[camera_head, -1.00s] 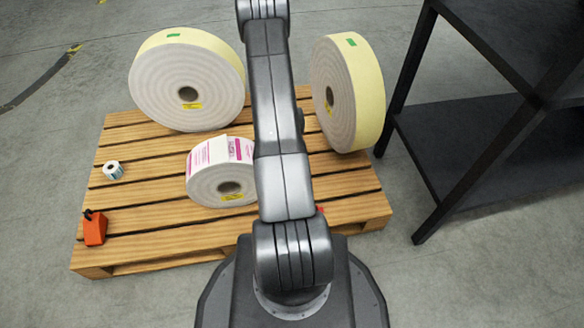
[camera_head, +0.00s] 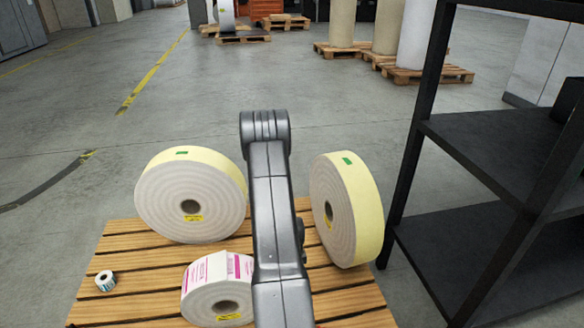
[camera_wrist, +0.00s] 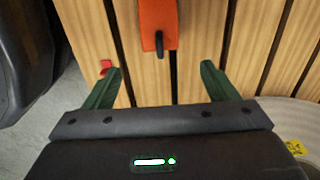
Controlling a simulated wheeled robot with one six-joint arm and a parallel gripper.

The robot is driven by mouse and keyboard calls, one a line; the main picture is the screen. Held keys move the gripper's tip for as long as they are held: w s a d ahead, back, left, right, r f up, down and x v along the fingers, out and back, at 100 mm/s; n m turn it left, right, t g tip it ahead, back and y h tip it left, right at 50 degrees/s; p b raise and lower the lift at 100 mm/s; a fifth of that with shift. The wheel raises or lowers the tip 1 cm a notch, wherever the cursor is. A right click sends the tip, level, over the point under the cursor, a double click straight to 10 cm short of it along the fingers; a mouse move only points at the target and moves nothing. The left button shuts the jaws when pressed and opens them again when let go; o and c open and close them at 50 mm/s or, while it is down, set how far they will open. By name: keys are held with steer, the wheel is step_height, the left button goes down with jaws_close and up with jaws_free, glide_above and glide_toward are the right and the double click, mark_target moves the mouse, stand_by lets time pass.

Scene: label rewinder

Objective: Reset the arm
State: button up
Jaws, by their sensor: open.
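My arm (camera_head: 268,200) rises up the middle of the head view, over the pallet and between the large rolls. My gripper (camera_wrist: 160,72) shows only in the wrist view. Its two green fingers are spread apart, with bare pallet slats between them and nothing held. An orange block (camera_wrist: 158,22) with a black loop lies on the slats just beyond the fingertips, apart from them. A small red piece (camera_wrist: 105,67) shows beside the left finger. The head view does not show my gripper.
The wooden pallet (camera_head: 140,257) bears two large cream rolls (camera_head: 170,212) (camera_head: 365,205), a pink-printed label roll (camera_head: 205,300) and a tiny roll (camera_head: 105,281). A black shelf rack (camera_head: 490,140) stands close on the right. Open floor (camera_head: 220,110) lies beyond.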

step_height(320, 180, down, 11)
steer(key=b, duration=0.3)
steer(key=shift+r+b, duration=0.1)
steer(key=shift+b, duration=0.25)
step_height(320, 180, up, 3)
steer(key=shift+r+p, duration=0.1)
steer(key=shift+p, duration=0.85)
steer(key=shift+r, duration=0.55)
steer(key=shift+f, duration=0.1)
